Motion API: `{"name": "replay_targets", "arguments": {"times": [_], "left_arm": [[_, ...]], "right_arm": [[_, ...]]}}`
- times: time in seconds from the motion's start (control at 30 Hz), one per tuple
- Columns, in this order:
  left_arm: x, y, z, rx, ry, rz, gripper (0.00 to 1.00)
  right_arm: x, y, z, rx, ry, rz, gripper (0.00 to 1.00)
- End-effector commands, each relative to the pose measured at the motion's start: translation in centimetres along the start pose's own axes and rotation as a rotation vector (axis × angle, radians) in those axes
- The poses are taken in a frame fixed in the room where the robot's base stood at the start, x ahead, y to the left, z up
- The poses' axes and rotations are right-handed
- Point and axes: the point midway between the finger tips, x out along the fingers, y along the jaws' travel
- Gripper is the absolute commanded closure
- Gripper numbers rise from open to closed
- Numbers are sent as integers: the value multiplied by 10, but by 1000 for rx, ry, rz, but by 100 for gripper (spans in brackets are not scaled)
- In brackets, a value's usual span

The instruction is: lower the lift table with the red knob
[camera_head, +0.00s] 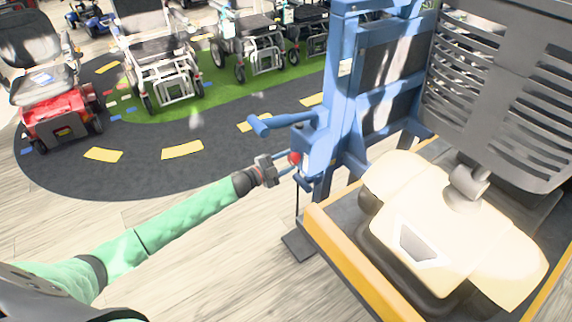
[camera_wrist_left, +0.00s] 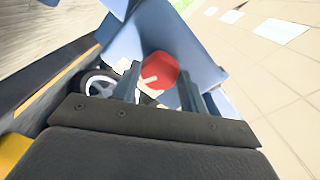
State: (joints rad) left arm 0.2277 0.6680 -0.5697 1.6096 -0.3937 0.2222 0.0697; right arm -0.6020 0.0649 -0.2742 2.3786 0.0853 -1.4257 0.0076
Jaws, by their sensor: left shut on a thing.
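The lift table (camera_head: 350,262) has a black platform with a yellow edge and a blue upright frame. The red knob (camera_head: 295,157) sits low on the near side of that frame, below a blue handle (camera_head: 284,122). My left gripper (camera_head: 287,162) is at the knob, its arm reaching in from the lower left. In the left wrist view, the red knob (camera_wrist_left: 160,70) shows between the two fingers of the left gripper (camera_wrist_left: 160,82), which is shut on it. The fingers hide part of the knob's sides. My right gripper is in neither view.
A large cream and grey machine (camera_head: 430,220) stands on the platform. A dark pedal (camera_head: 298,246) lies low beside the table. A red scooter (camera_head: 60,115) and several wheeled chairs stand at the back. The floor left of the table is clear.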

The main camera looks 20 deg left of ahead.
Motion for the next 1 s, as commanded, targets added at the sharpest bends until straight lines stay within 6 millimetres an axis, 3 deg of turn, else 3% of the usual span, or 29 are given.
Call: {"name": "replay_targets", "arguments": {"times": [0.4,0.97,1.0], "left_arm": [[0,1,0,203,0,1,80],[0,1,0,235,1,2,80],[0,1,0,235,1,2,55]], "right_arm": [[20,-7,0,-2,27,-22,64],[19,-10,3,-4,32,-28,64],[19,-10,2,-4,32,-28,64]]}}
